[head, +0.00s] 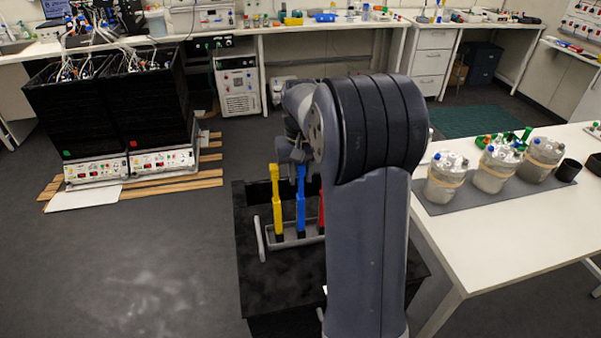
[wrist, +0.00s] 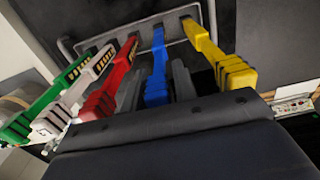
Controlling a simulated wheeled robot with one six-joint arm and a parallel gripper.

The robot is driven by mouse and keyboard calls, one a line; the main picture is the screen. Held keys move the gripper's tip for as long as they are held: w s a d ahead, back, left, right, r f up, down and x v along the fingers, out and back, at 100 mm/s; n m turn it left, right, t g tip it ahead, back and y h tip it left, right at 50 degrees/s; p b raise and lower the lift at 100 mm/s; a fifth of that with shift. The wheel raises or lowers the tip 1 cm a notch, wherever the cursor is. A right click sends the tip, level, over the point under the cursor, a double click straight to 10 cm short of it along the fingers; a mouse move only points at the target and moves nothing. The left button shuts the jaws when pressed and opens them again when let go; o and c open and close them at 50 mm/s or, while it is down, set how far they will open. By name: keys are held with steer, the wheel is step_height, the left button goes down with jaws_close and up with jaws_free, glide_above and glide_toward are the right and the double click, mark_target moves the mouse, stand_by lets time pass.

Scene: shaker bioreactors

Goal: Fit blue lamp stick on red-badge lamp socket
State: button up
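The blue lamp stick (head: 301,203) stands upright in a rack (head: 262,240), between the yellow and red sticks. In the wrist view the blue stick (wrist: 156,70) runs between the two grey fingers of my gripper (wrist: 156,83). A gap shows on each side of it, so the gripper looks open around the stick. In the head view my gripper (head: 297,160) is at the stick's upper end, partly hidden by my arm. A red badge (head: 133,143) is on the front of the right black bioreactor box (head: 150,100) at the left. I cannot make out its lamp socket.
A yellow stick (wrist: 218,60) and a red stick (wrist: 112,85) flank the blue one. White (wrist: 75,100) and green (wrist: 40,105) sticks stand farther left. A white table (head: 500,245) with jars is at the right. Open floor (head: 150,260) lies between rack and boxes.

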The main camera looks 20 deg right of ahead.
jaws_close()
steer(key=shift+r, duration=0.2)
steer(key=shift+r+p, duration=0.4)
steer(key=shift+p, duration=0.2)
steer(key=shift+r, duration=0.1)
steer(key=shift+r+p, duration=0.45)
steer(key=shift+p, duration=0.2)
steer(key=shift+r, duration=0.25)
steer(key=shift+r+p, duration=0.4)
steer(key=shift+p, duration=0.2)
steer(key=shift+r, duration=0.2)
